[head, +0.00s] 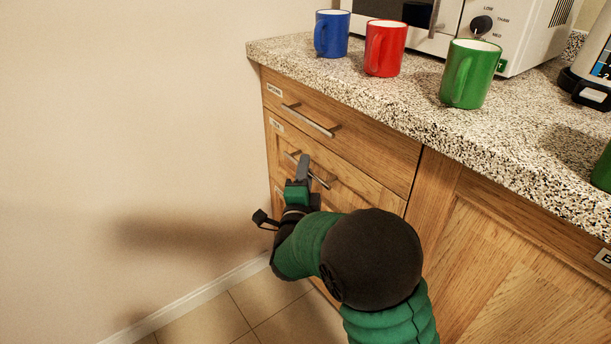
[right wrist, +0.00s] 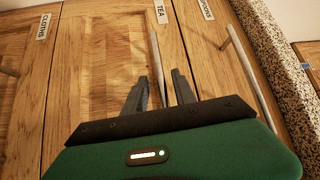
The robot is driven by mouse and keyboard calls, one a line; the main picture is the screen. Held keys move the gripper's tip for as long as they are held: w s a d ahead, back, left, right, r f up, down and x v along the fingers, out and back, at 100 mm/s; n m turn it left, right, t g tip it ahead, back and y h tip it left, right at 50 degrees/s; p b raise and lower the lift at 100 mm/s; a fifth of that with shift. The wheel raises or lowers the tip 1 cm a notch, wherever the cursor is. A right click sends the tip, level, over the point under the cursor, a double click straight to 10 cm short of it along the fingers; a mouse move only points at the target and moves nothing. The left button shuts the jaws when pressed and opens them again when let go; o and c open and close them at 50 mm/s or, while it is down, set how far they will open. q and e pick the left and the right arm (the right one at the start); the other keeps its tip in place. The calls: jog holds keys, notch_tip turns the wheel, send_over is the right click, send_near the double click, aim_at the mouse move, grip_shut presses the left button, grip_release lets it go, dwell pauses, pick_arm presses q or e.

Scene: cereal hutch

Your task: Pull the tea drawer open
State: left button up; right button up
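The tea drawer (right wrist: 100,70) is the wooden drawer with the TEA label (right wrist: 161,14), below the top drawer. Its front looks flush with the cabinet. Its grey bar handle (right wrist: 156,52) also shows in the head view (head: 320,180), partly hidden by my right gripper. My right gripper (head: 303,160) is at this handle. In the right wrist view its two dark fingers (right wrist: 160,76) are apart, one on each side of the handle, with gaps visible. Whether either finger touches the bar I cannot tell. My left gripper is not in view.
The spoons drawer (head: 360,132) above has its own bar handle (head: 308,120), close to my gripper. The cloths drawer (right wrist: 22,100) is below. A blue mug (head: 331,34), a red mug (head: 384,50) and a green mug (head: 475,75) stand on the speckled counter (head: 420,110). A wall (head: 120,130) is at left.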

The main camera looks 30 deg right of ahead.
jog(key=shift+w+r, duration=0.1)
grip_shut()
jog(key=shift+f, duration=0.2)
dwell(1.2)
